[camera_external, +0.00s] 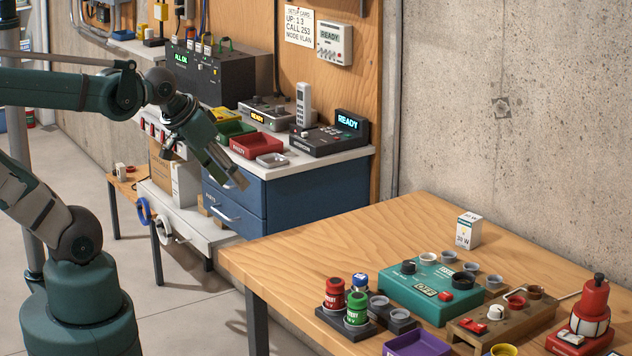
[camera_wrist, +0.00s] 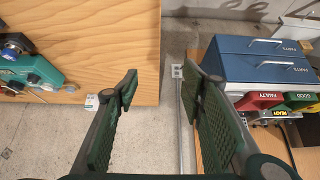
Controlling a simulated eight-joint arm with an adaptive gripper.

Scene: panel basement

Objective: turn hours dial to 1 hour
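A teal box (camera_external: 425,290) with an OFF display sits on the wooden table. It has a black knob (camera_external: 408,266) at its back left, a second dark knob (camera_external: 463,280) at its right and a red button. I cannot read which knob is the hours dial. Part of the teal box (camera_wrist: 32,72) shows at the left edge of the wrist view. My gripper (camera_external: 237,181) hangs in the air left of the table, in front of the blue drawer unit in the picture, far from the teal box. In the wrist view my gripper (camera_wrist: 158,90) is open, with nothing between its fingers.
Red and green jars (camera_external: 335,294) stand left of the teal box, a purple tray (camera_external: 418,344) in front. A wooden block (camera_external: 500,320) and a red lever device (camera_external: 592,310) are right. A small white box (camera_external: 468,230) stands behind. The table's left part (camera_external: 290,260) is clear.

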